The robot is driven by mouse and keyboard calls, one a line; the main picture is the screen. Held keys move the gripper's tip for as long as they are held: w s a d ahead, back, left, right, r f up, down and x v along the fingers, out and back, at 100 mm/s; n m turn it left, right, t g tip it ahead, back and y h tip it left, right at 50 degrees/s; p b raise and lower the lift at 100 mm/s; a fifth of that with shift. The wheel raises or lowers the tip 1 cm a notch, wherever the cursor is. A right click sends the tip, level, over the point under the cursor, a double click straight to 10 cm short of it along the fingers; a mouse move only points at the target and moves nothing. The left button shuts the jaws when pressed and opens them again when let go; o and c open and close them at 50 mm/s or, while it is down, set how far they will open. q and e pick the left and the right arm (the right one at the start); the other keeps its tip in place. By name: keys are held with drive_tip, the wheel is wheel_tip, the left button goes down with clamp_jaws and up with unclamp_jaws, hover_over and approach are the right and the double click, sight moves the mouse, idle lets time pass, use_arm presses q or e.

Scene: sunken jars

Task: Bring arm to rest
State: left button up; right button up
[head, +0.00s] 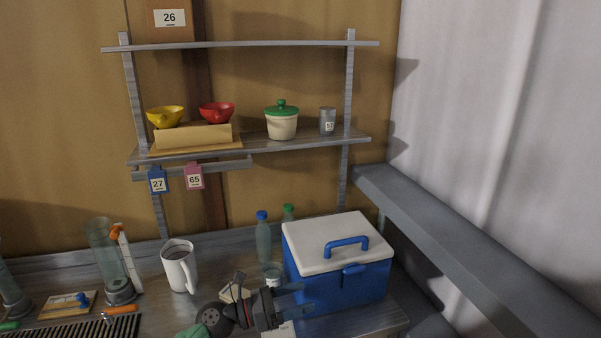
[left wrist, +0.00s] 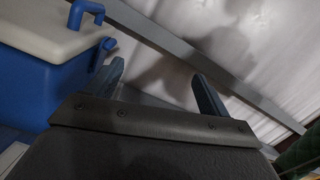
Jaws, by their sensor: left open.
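My left gripper (head: 296,298) is in the lower middle of the head view, in front of the blue cooler box (head: 345,285) with a white lid. Its two blue fingers are spread apart with nothing between them. In the left wrist view the open fingers (left wrist: 158,88) point toward the pale wall, with the cooler box (left wrist: 25,85) at the left. I cannot tell whether the gripper touches the box. My right gripper is not in view.
A white mug (head: 178,268), a blue-capped bottle (head: 263,240) and a glass cylinder (head: 108,260) stand on the bench. A shelf (head: 300,140) above holds bowls and a green-lidded jar (head: 282,122). A grey rail (head: 450,240) runs along the right wall.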

use_arm(q)
drive_tip(key=a+r+n+t+y, duration=0.2)
drive_tip(key=a+r+n+t, duration=0.15)
drive_tip(key=n+t, duration=0.8)
drive_tip(key=s+a+f+n+y, duration=0.2)
drive_tip(key=a+f+n+y, duration=0.5)
drive_tip(key=n, duration=0.5)
drive_tip(key=s+a+f+n+y, duration=0.1)
drive_tip(key=a+f+n+y, duration=0.3)
drive_tip(key=a+n+y, duration=0.6)
drive_tip(key=s+f+n+g, duration=0.6)
drive_tip(key=s+f, duration=0.2)
drive_tip(key=s, duration=0.5)
drive_tip(key=s+f+n+g, duration=0.6)
drive_tip(key=s+f+g, duration=0.15)
drive_tip(key=s, duration=0.55)
drive_tip(key=s+d+f, duration=0.1)
drive_tip(key=s+f, duration=0.1)
drive_tip(key=f, duration=2)
drive_tip(key=s+d+f+g, duration=0.1)
drive_tip(key=s+f, duration=0.2)
drive_tip(key=f, duration=2)
drive_tip(key=shift+s+d+f+h, duration=0.15)
drive_tip(key=shift+s+f+h, duration=0.05)
drive_tip(key=shift+s+h, duration=0.2)
drive_tip(key=shift+w, duration=0.1)
